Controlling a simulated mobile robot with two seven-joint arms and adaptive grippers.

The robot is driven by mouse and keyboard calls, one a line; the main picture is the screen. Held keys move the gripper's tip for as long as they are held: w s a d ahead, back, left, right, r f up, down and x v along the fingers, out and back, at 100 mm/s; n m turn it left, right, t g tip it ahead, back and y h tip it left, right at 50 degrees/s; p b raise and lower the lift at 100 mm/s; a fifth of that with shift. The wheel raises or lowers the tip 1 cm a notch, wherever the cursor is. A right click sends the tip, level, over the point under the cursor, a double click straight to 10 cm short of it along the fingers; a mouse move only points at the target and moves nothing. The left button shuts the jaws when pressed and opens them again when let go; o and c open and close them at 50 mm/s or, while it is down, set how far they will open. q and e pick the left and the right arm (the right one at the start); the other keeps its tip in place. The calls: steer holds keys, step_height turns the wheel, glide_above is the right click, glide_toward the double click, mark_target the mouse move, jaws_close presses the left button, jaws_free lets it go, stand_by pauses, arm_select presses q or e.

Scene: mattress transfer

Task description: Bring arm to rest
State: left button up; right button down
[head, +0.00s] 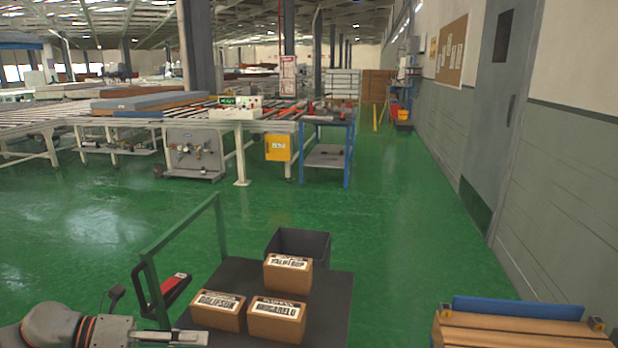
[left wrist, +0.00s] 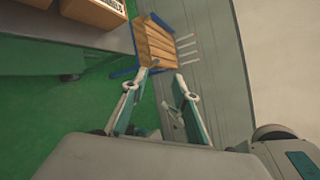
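My left arm comes in at the bottom left of the head view. Its gripper (head: 190,338) is beside the near left edge of a dark cart top (head: 335,300), close to a box labelled GALIFSON (head: 218,311). In the left wrist view the two fingers (left wrist: 160,78) stand apart with nothing between them. Beyond them is a slatted wooden piece (left wrist: 154,42) with a blue edge. My right gripper is not seen in either view.
Two more cardboard boxes (head: 288,272) (head: 276,319) and a dark bin (head: 298,243) are on or by the cart, which has a green rail (head: 180,228). A wooden slatted stand (head: 520,332) is at the lower right. Open green floor (head: 400,230) lies ahead.

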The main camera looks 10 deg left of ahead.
arm_select(q)
steer(key=s+d+f+n+t+y+p, duration=0.25)
steer(key=d+f+n+t, duration=0.5)
steer(key=n, duration=1.15)
steer(key=s+d+f+n+g+y+p, duration=0.1)
steer(key=s+f+n+y, duration=0.6)
steer(key=s+f+n, duration=0.8)
step_height(320, 180, down, 3)
steer(key=shift+s+d+r+g+y, duration=0.2)
steer(key=shift+s+d+g+y, duration=0.2)
steer(key=shift+g, duration=0.65)
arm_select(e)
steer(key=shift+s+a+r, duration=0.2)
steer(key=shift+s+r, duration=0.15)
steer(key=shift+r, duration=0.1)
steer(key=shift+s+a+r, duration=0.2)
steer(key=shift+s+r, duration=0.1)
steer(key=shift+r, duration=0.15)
arm_select(q)
steer(key=shift+w, duration=0.1)
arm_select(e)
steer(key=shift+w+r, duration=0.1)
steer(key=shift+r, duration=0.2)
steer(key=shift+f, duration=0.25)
